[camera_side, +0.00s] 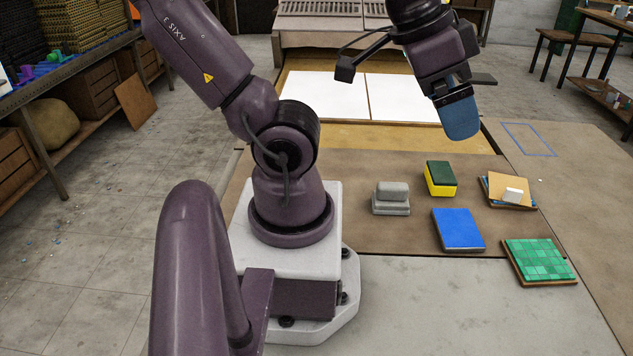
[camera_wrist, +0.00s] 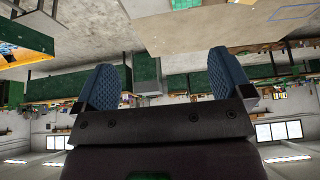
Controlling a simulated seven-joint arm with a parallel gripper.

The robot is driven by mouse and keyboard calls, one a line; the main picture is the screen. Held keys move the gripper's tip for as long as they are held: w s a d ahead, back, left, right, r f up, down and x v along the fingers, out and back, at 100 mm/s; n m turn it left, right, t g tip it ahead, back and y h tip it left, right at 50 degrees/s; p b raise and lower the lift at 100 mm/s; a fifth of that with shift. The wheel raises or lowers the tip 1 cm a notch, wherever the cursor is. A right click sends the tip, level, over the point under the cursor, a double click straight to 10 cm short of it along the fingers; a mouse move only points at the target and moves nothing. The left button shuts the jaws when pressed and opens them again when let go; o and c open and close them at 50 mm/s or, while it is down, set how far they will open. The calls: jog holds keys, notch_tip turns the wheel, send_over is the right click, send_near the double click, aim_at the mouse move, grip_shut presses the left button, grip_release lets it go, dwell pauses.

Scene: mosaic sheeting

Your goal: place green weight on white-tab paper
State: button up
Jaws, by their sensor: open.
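In the side view, a dark green block (camera_side: 440,170), likely the green weight, rests on a yellow block or stack (camera_side: 440,188) on the brown work surface. To its right is a tan sheet (camera_side: 499,185) with a small white piece (camera_side: 513,195) on it, likely the white-tab paper; it lies on a low stack with blue showing at its edge. My gripper (camera_side: 460,118) is raised above and behind these, with blue pads. In the wrist view my gripper (camera_wrist: 163,82) has its two fingers wide apart with nothing between them; neither the green block nor the tan sheet can be made out there.
A grey stepped block (camera_side: 390,198) stands left of the green block. A blue slab (camera_side: 458,229) and a green tiled board (camera_side: 538,262) lie nearer the front. Two white sheets (camera_side: 325,94) lie at the back. A blue outlined rectangle (camera_side: 528,139) at right is empty.

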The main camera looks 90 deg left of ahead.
jog(key=w+a+f+m+g+y, duration=0.1)
jog(key=a+f+g, duration=0.2)
jog(key=f+g, duration=0.45)
jog(key=w+a+f+m+g+y, duration=0.15)
jog(key=a+f+g, duration=0.25)
jog(key=f, duration=0.7)
jog(key=s+a+f+m+g+y, duration=0.1)
jog(key=s+a+f+g+y, duration=0.1)
jog(key=s+a+f+g, duration=0.1)
jog(key=s+a+f+m+g+y, duration=0.1)
jog(key=s+a+f+g+y, duration=0.1)
jog(key=s+a+f+g, duration=0.1)
jog(key=s+a+f+m+g+y, duration=0.1)
jog(key=s+a+f+g+y, duration=0.1)
jog(key=s+f, duration=0.3)
jog(key=shift+s+a+f+g, duration=0.25)
jog(key=shift+f+g, duration=0.1)
jog(key=shift+f, duration=0.15)
jog(key=shift+s+a+f+g, duration=0.1)
jog(key=shift+a+f+g, duration=0.15)
jog(key=shift+f, duration=0.25)
jog(key=shift+s+a+f+m+g+y, duration=0.15)
jog(key=shift+s+a+m+g+y, duration=0.15)
jog(key=shift+s, duration=0.25)
jog(key=x, duration=1.3)
jog(key=shift+f, duration=0.15)
jog(key=shift+d, duration=0.1)
